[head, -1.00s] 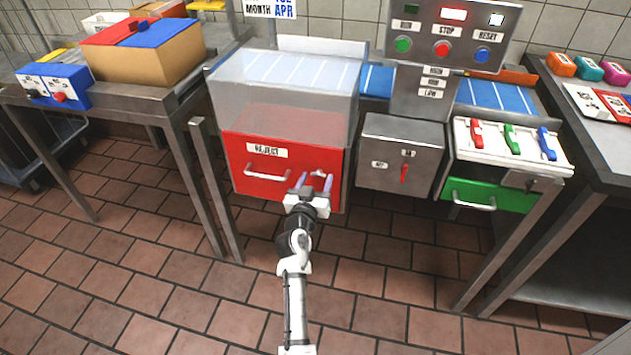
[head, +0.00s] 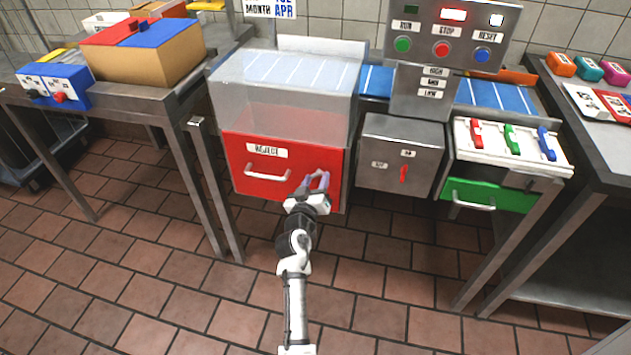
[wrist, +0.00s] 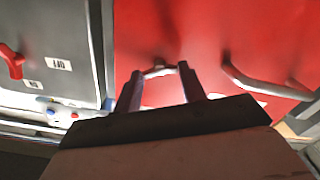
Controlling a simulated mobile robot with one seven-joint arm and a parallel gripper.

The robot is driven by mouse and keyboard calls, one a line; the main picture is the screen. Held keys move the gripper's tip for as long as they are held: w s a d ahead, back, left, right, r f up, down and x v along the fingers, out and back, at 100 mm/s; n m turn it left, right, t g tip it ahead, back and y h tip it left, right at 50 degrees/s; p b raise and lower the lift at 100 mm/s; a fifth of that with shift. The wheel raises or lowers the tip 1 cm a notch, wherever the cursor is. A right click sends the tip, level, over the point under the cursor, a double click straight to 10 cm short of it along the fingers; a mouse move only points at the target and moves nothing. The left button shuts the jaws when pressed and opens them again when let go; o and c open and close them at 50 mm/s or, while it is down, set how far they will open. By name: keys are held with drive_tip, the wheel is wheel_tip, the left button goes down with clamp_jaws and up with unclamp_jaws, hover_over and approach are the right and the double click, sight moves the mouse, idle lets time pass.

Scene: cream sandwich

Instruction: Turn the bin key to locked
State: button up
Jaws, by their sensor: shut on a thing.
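The red REJECT bin (head: 308,152) has a red front with a white label and a pale bar handle (head: 268,175). My gripper (head: 314,181) is at the right part of this front, right of the handle. In the wrist view, my gripper (wrist: 160,82) has its two fingers close around a small pale metal key (wrist: 159,71) on the red front (wrist: 195,35). The gripper is shut on the key. In the head view the fingers hide most of the key, and I cannot read its position marks.
A grey switch box (head: 400,150) with a red lever (head: 403,174) is just right of the bin. A green drawer (head: 495,195) and table legs stand farther right. A steel table (head: 130,98) is at the left. The tiled floor in front is clear.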

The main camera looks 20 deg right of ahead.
drive_tip(key=n+p, duration=0.1)
drive_tip(key=n, duration=0.5)
drive_tip(key=shift+n, duration=0.3)
drive_tip(key=n+p, duration=0.2)
drive_tip(key=n, duration=0.4)
drive_tip(key=shift+n+p, duration=0.3)
drive_tip(key=o, duration=1)
